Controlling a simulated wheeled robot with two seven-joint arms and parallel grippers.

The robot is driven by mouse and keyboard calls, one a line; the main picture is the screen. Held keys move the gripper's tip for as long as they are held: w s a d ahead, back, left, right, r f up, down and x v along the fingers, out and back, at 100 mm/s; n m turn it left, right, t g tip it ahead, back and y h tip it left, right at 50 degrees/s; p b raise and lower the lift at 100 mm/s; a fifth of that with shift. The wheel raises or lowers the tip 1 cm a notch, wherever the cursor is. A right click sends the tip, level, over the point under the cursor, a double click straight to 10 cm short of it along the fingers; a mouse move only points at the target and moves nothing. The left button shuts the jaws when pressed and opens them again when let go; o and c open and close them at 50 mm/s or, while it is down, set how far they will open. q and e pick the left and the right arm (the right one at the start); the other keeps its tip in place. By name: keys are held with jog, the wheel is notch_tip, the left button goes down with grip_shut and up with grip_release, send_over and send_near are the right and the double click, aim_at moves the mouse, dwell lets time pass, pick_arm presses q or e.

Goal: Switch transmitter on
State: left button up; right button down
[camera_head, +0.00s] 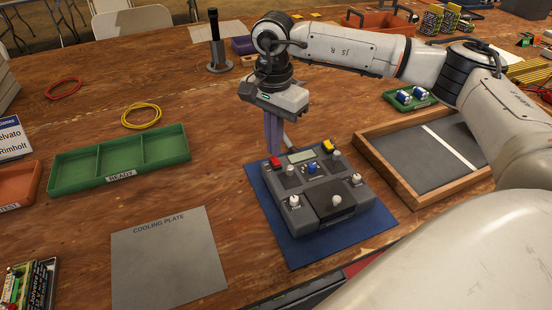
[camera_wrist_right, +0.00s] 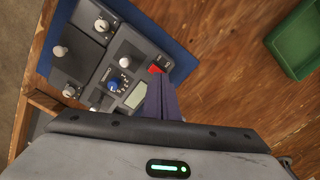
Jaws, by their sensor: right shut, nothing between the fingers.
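The transmitter (camera_head: 322,187) is a dark grey box with white-topped sticks, a blue knob (camera_head: 312,168), a yellow switch (camera_head: 328,146) and a small pale display (camera_head: 301,156). It lies on a blue mat (camera_head: 290,246). A red switch (camera_head: 276,162) sits at its far left corner and also shows in the right wrist view (camera_wrist_right: 155,69). My right gripper (camera_head: 274,152) is shut and empty, pointing down, its purple fingers right at the red switch. I cannot tell whether they touch it. My left gripper is not in view.
A grey cooling plate (camera_head: 168,262) and a green READY tray (camera_head: 118,178) lie to the left. A wood-framed tray (camera_head: 376,159) stands close on the right. A dark upright handle in a stand (camera_head: 217,66) is behind. Bare table lies between tray and mat.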

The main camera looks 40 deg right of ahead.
jog(key=shift+f+b, duration=0.6)
jog(key=shift+f, duration=0.2)
dwell(0.5)
notch_tip(320, 180, up, 7)
jog(key=p, duration=0.5)
dwell(0.4)
dwell(0.4)
